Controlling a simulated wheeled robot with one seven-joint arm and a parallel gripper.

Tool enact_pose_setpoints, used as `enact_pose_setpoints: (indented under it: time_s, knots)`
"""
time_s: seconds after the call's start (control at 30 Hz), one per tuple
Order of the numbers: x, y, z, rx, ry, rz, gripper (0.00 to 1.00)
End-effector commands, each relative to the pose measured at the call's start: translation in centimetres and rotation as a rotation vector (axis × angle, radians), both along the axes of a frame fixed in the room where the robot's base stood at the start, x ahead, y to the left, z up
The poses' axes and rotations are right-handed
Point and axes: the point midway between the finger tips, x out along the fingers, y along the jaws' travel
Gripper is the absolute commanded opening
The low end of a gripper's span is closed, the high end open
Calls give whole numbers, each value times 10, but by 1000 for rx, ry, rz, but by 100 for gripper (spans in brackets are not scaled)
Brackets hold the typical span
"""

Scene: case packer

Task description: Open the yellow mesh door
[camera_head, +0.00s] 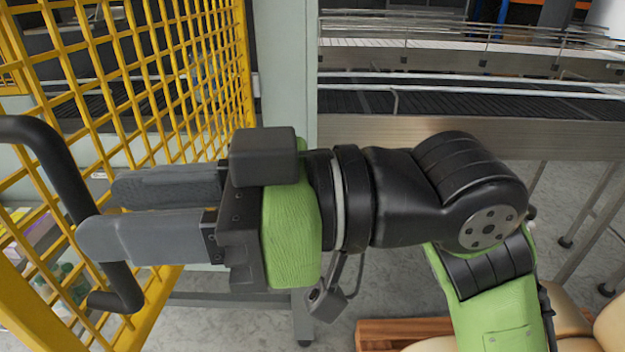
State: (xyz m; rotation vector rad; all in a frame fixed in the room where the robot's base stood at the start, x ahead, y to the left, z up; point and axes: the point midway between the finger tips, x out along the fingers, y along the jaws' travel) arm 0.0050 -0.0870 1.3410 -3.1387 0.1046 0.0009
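The yellow mesh door (182,75) fills the left side of the head view. It runs at a steep angle from beside a pale grey-green post towards me and looks swung out from the frame. Its black bar handle (35,130) is at the left, on the near side of the door. My gripper (97,213) points left, with its two grey fingers apart. The handle's lower part passes behind the nearer finger near its tip and shows again below it. Whether the bar lies between the fingers or touches them is hidden.
The grey-green post (286,65) stands just behind my gripper. A conveyor (470,130) on metal legs runs across the right and back. A wooden pallet with tan items (400,330) lies low at the right. Some grey floor is clear below my gripper.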

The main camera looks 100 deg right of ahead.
Motion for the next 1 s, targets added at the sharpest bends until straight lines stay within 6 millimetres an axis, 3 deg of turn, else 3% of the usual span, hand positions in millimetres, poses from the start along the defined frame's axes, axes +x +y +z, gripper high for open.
enact_pose_setpoints:
  time_s: [0.2,0.4,0.57,1.0]
  knots:
    - [-65,4,5,-2,-8,2,37]
    - [-106,7,4,-1,-4,2,37]
    - [-116,8,1,0,0,1,37]
    - [-116,8,0,0,1,0,37]
